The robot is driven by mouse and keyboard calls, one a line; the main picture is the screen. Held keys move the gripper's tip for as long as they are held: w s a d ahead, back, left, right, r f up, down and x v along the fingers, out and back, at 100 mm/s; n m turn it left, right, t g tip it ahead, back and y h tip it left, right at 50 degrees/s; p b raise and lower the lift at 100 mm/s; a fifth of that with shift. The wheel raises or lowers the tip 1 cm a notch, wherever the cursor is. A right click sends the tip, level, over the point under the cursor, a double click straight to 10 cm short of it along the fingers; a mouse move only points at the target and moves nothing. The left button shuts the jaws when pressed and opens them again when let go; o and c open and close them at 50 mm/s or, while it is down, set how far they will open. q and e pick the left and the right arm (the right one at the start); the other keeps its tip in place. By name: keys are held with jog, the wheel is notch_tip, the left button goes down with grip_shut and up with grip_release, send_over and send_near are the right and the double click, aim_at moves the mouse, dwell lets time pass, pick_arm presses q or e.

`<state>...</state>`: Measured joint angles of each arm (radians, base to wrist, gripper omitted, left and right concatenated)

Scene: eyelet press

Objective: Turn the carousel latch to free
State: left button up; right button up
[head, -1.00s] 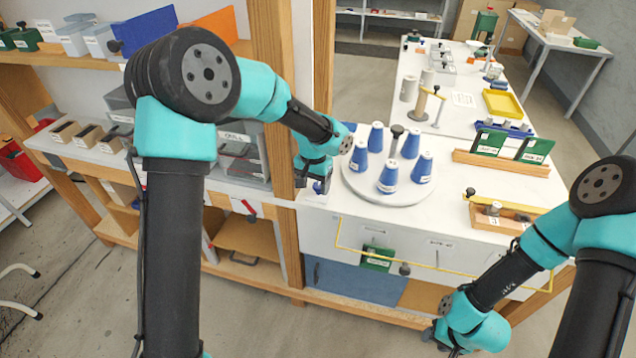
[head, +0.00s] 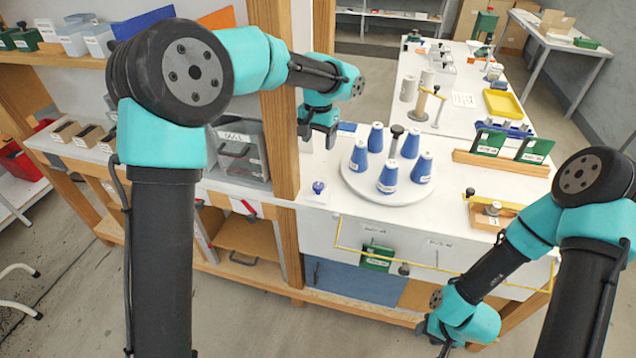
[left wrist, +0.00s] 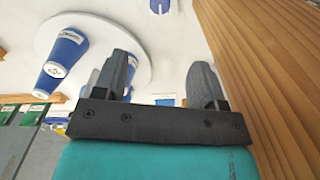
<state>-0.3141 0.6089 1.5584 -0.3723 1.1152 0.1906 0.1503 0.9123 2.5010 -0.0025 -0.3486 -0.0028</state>
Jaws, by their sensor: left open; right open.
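The white round carousel (head: 388,200) stands on the white bench and carries several blue cones (head: 388,175) around a dark-topped central post (head: 396,135). A small blue knob (head: 318,188) stands on the bench left of the carousel; it looks like the latch, but its setting is too small to read. My left gripper (head: 317,140) is open and empty, above and behind the knob, near the wooden post. In the left wrist view, its two dark fingers (left wrist: 165,85) are apart beside the carousel (left wrist: 125,40). My right gripper (head: 436,338) is open, low before the bench.
A yellow rail (head: 400,262) runs along the bench front. Green plates (head: 535,150) on a wooden rack stand right of the carousel.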

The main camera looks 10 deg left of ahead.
aim_at(318, 185)
pick_arm(q)
notch_tip(318, 185, down, 16)
jog(key=shift+f, duration=0.2)
dwell(0.4)
jog(key=c, duration=0.9)
